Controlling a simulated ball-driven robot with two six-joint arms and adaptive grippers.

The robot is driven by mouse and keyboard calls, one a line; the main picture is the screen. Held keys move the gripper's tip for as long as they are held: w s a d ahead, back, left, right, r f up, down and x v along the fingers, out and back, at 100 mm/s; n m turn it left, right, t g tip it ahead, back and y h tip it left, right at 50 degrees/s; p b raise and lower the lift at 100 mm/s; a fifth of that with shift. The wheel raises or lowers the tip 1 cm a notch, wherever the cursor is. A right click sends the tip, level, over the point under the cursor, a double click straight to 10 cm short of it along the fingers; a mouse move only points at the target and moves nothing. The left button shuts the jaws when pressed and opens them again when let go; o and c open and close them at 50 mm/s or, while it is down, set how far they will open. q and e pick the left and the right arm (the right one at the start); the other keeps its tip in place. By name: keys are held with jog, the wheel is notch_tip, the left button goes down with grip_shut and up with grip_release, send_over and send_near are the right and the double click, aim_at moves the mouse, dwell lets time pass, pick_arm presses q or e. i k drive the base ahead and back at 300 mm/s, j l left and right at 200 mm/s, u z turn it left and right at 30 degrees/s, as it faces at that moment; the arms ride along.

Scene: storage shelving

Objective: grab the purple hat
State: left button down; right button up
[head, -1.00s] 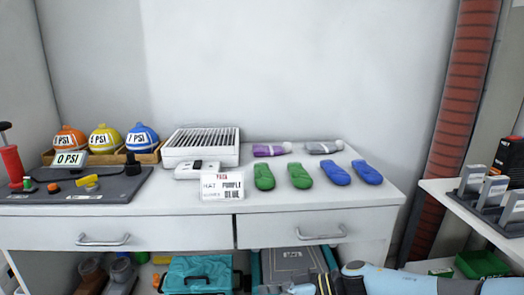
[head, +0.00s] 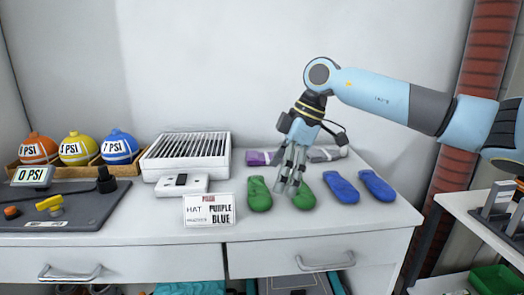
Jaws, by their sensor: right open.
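The purple hat (head: 257,158) lies folded at the back of the white counter (head: 160,215), near the wall. A grey folded hat (head: 325,154) lies to its right. My right gripper (head: 288,186) is open and empty. It points down in front of the two hats, over the pair of green mittens (head: 259,197), and hides part of the space between the hats. I cannot tell how high its fingertips are above the counter. A sign (head: 208,210) at the front reads hat purple, mittens blue. My left gripper is out of view.
Blue mittens (head: 341,188) lie right of the green ones. A white slatted device (head: 187,153) stands left of the purple hat. Round coloured PSI balls (head: 118,146) and a dark panel (head: 75,210) are further left. A side shelf (head: 470,215) stands at the right.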

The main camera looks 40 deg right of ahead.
aim_at(254, 158)
jog(key=i+l, duration=0.25)
jog(key=l, duration=0.15)
jog(key=i+l, duration=0.55)
jog(key=l, duration=0.2)
